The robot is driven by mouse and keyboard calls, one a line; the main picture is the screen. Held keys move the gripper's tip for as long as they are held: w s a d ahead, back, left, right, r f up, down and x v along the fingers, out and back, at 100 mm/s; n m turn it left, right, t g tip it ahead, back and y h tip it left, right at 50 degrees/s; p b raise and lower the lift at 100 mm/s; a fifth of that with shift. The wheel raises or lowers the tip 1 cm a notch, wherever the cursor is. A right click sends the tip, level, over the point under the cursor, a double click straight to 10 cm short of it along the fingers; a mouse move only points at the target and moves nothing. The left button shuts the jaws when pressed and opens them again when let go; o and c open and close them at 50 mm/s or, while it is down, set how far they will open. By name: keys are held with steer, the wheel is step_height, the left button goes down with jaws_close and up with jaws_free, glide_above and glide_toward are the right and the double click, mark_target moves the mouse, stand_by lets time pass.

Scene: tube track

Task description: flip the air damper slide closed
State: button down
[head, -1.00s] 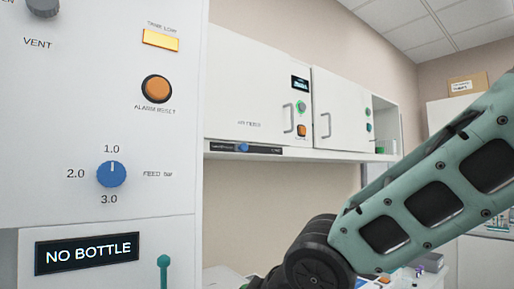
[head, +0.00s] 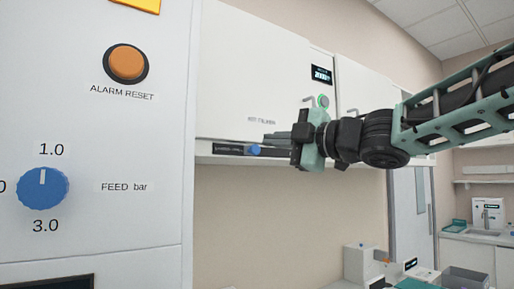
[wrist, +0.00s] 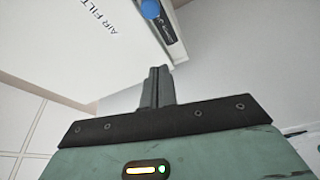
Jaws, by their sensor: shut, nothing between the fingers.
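The air damper slide is a dark strip (head: 229,150) with a blue knob (head: 254,150) along the lower edge of the white wall cabinet (head: 240,75). My gripper (head: 268,139) reaches in from the right, its shut fingers pointing left, close to the knob in the head view. The gripper hides the strip's right part there. In the wrist view the shut, empty fingers (wrist: 157,72) point up at the strip (wrist: 171,38). The blue knob (wrist: 150,9) is beyond the tips at the top edge, apart from them. The strip's lettering is too small to read.
A white panel with an orange alarm reset button (head: 126,63) and a blue feed knob (head: 42,188) fills the left foreground. The cabinet has a display (head: 322,75) and a green-lit button (head: 323,101). Below the cabinet is bare wall. Bench equipment (head: 365,262) stands lower right.

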mark_target(254, 146)
steer(key=p+x, duration=0.3)
steer(key=x, duration=0.6)
steer(key=shift+r+p, duration=0.1)
steer(key=shift+p, duration=0.2)
steer(key=shift+w+a+p, duration=0.3)
steer(key=shift+w, duration=0.25)
steer(key=shift+w+d+f+p, duration=0.3)
steer(key=shift+w+d, duration=0.15)
steer(key=shift+d, duration=0.3)
steer(key=shift+w+d+f+p, duration=0.25)
steer(key=shift+w+d+f, duration=0.15)
steer(key=shift+d, duration=0.35)
steer(key=shift+r, duration=0.1)
